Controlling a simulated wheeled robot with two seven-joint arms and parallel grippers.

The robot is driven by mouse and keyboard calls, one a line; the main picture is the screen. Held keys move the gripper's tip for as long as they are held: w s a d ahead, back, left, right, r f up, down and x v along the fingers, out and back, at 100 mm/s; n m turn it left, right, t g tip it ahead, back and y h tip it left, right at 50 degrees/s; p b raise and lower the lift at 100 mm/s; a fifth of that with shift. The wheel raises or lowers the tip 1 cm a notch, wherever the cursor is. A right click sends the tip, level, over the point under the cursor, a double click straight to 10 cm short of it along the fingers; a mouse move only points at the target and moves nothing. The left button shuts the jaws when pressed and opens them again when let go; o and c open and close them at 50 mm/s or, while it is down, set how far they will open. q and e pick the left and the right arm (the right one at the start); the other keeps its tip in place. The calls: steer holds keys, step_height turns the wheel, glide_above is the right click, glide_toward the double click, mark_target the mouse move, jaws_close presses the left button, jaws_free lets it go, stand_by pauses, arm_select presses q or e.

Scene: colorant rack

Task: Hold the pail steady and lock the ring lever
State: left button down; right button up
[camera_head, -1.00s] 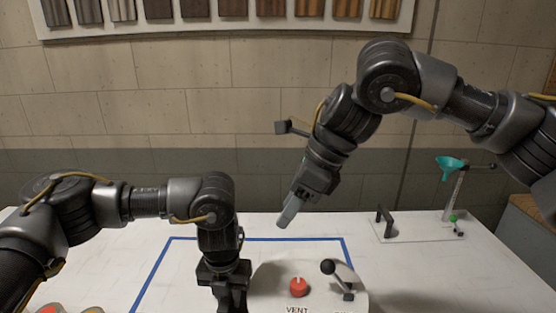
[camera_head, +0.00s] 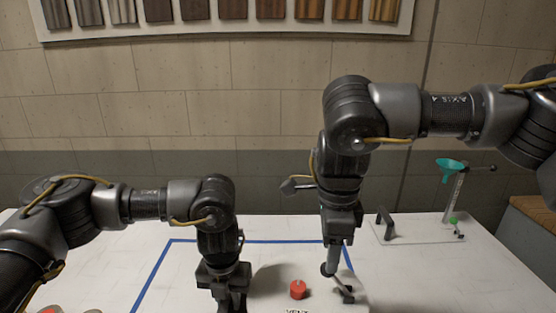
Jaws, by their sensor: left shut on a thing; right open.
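The pail's pale lid (camera_head: 270,288) shows at the bottom of the head view, with a red vent knob (camera_head: 298,290) on it. The ring lever (camera_head: 345,292) stands at the lid's right side, with a dark round knob at its top. My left gripper (camera_head: 230,303) points down at the lid's left edge and is shut; what it grips is below the frame. My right gripper (camera_head: 332,262) is open and points down right at the lever's knob. Its fingers overlap the knob in the picture, and I cannot tell whether they touch it. The pail's body is out of view.
Blue tape (camera_head: 185,240) marks an area on the white table (camera_head: 430,280). Sample strips hang on the wall.

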mark_target(336, 280)
steer(key=shift+f, duration=3.05)
steer(key=shift+c, duration=0.5)
steer(key=c, duration=0.9)
steer(key=shift+r, duration=0.1)
